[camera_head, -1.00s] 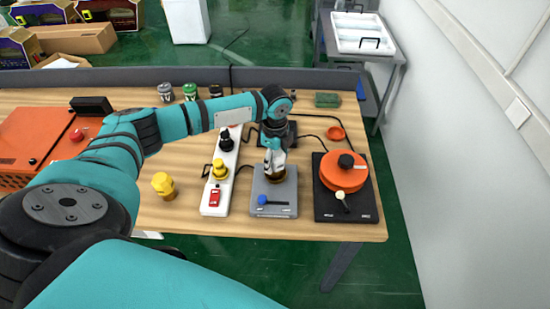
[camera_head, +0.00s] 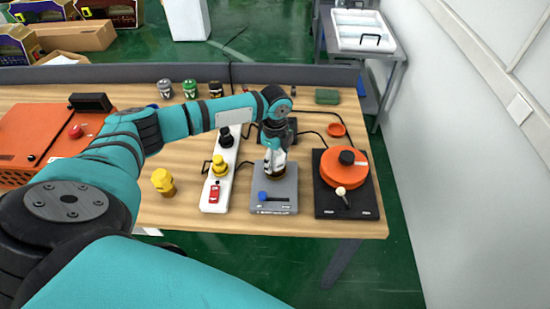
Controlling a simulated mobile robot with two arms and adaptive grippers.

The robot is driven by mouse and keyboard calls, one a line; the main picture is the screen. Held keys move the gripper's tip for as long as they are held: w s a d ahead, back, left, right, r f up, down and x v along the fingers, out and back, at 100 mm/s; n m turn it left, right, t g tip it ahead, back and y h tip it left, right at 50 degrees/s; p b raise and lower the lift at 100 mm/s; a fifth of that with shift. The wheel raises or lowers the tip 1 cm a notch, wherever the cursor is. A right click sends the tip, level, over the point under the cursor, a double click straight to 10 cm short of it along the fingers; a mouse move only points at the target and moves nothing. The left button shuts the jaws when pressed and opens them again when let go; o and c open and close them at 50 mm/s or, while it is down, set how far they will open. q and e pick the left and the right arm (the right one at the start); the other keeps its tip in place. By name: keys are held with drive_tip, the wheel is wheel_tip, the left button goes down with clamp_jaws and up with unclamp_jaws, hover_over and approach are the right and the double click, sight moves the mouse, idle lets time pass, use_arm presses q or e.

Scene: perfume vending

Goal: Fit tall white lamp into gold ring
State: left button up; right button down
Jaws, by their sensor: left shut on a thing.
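My left gripper (camera_head: 274,157) points down over the grey box at the middle right of the table. It is shut on a narrow pale thing, which I take to be the tall white lamp; the fingers hide most of it. The gold ring (camera_head: 275,176) shows as a brownish-gold round rim on top of the grey box (camera_head: 287,195), directly below the fingertips. Whether the lamp's lower end is inside the ring or just above it, I cannot tell. My right gripper is out of view.
A white strip (camera_head: 213,200) with black, yellow and red parts lies left of the grey box. A black base with an orange disc (camera_head: 340,170) stands to its right. A yellow bottle (camera_head: 163,182) and an orange case (camera_head: 35,150) are farther left. Cables run behind.

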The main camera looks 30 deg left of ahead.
use_arm(q)
drive_tip(key=o, duration=1.4)
drive_tip(key=shift+c, duration=0.2)
wheel_tip(320, 180, up, 12)
drive_tip(key=shift+r, duration=0.1)
drive_tip(key=s+d+f, duration=0.6)
drive_tip(key=d+f, duration=0.3)
drive_tip(key=d, duration=0.2)
drive_tip(key=s+d+f+n+t+h, duration=0.25)
drive_tip(key=s+d+n, duration=0.45)
drive_tip(key=s+n, duration=0.45)
drive_tip(key=s+a+n+t+y, duration=0.1)
drive_tip(key=s+a+n+y, duration=0.1)
drive_tip(key=s+a+n, duration=0.5)
wheel_tip(320, 180, down, 30)
drive_tip(key=s+d+m+g+b, duration=0.1)
drive_tip(key=s+m+b, duration=0.2)
drive_tip(key=b, duration=0.1)
drive_tip(key=s+a+f+g+b, duration=0.1)
drive_tip(key=s+a+f+b, duration=0.2)
drive_tip(key=s+f, duration=1.3)
wheel_tip(320, 180, down, 4)
drive_tip(key=shift+s+r+b, duration=0.1)
drive_tip(key=shift+s+b, duration=0.2)
drive_tip(key=shift+s, duration=0.05)
